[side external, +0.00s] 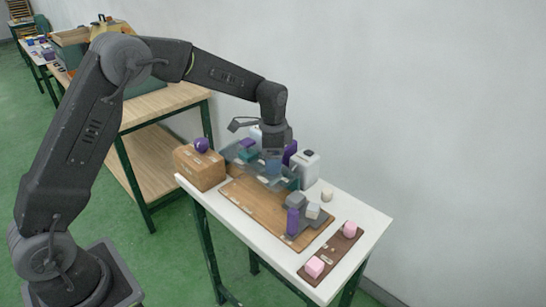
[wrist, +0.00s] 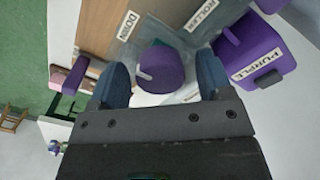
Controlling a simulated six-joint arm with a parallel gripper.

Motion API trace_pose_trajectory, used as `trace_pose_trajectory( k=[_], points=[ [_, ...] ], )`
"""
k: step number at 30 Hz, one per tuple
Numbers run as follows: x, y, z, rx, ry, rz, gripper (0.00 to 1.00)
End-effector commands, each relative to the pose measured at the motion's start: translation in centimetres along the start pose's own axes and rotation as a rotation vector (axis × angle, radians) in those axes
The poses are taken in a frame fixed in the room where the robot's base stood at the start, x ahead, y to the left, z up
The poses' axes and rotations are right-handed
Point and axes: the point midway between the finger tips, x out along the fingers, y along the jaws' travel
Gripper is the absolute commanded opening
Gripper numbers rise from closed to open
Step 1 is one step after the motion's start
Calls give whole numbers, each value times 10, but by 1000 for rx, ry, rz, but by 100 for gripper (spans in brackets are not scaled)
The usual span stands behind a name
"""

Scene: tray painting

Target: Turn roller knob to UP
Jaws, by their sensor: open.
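The roller knob (wrist: 166,62) is a round purple knob with a pale pointer mark, seen in the wrist view. The mark lies on the knob's left side. A DOWN label (wrist: 128,24) is above and left of the knob, and a ROLLER label (wrist: 203,14) is above and right. I see no UP label. My gripper (wrist: 165,80) is open, with one blue finger on each side of the knob and a visible gap to each. In the side external view my gripper (side external: 273,166) is low over the table's back half, and I cannot make out the knob there.
A purple container labelled PURPLE (wrist: 252,55) stands close to my right finger in the wrist view. In the side external view, a cardboard box (side external: 198,170) is left of my gripper, a white container (side external: 307,168) right. A brown tray (side external: 328,257) with pink blocks lies in front.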

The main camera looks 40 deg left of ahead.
Motion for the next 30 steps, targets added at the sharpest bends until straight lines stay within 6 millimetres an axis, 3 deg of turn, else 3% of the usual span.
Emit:
trace_pose_trajectory(
  k=[4,19,30],
  points=[
    [0,0,0,0,0,0,73],
    [0,0,0,0,0,0,25],
    [0,0,0,-59,-1,0,23]
  ],
)
